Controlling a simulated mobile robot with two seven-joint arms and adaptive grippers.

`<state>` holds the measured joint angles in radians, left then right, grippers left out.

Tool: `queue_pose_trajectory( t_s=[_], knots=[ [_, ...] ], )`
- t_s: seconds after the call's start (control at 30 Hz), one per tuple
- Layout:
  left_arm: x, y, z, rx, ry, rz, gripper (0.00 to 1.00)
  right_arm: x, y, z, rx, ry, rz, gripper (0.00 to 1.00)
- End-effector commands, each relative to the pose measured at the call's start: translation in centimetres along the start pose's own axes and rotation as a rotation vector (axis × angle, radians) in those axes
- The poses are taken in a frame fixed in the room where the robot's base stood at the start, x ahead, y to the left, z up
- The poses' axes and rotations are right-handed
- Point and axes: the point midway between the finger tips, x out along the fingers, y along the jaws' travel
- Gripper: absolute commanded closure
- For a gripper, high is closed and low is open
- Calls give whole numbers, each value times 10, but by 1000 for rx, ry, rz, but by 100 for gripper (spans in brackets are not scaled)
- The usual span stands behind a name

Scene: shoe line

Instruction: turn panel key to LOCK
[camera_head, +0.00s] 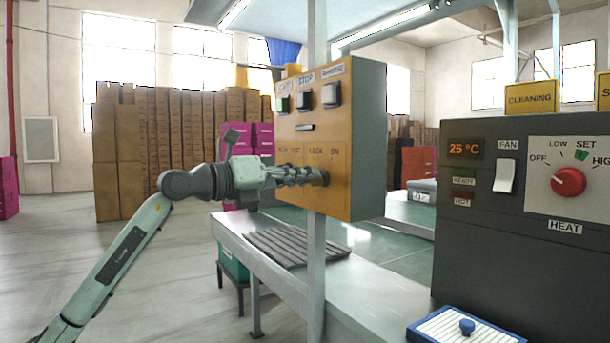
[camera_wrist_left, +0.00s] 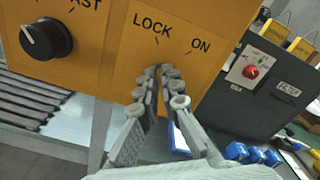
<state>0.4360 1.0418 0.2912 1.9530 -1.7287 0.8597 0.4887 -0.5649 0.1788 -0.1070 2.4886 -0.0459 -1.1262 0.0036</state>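The yellow control panel (camera_head: 338,140) hangs on a post in the middle of the head view. Its LOCK and ON labels also show on the panel face in the left wrist view (camera_wrist_left: 215,75). My left gripper (camera_head: 316,176) reaches the panel's lower right, below these labels. In the left wrist view its fingers (camera_wrist_left: 160,76) are close together against the panel, just below LOCK and left of ON. They appear shut on the panel key, which is mostly hidden between the fingertips, so its angle cannot be told. My right gripper is in neither view.
A black knob (camera_wrist_left: 45,39) sits left of the fingers on the panel. Green, black and white buttons (camera_head: 304,99) are above. A dark heater box (camera_head: 480,230) with a red dial (camera_head: 568,182) stands at right. A conveyor (camera_head: 290,247) runs below the panel.

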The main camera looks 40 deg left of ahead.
Motion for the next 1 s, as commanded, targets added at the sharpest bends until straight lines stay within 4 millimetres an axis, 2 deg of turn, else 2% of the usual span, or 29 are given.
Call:
queue_pose_trajectory(
  t_s=[0.2, 0.63, 0.7, 0.8, 1.0],
  knots=[
    [0, 1, 0, -43, 1, 0, 100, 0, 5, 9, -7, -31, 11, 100],
    [0, 1, -1, -51, 1, 0, 100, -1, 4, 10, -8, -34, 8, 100],
    [0, 1, -1, -51, 1, 0, 88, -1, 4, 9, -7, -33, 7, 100],
    [0, 1, 0, -50, 1, 0, 75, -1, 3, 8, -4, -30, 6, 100],
    [0, 0, 0, -49, 0, 0, 74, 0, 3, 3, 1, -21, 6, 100]
  ],
)
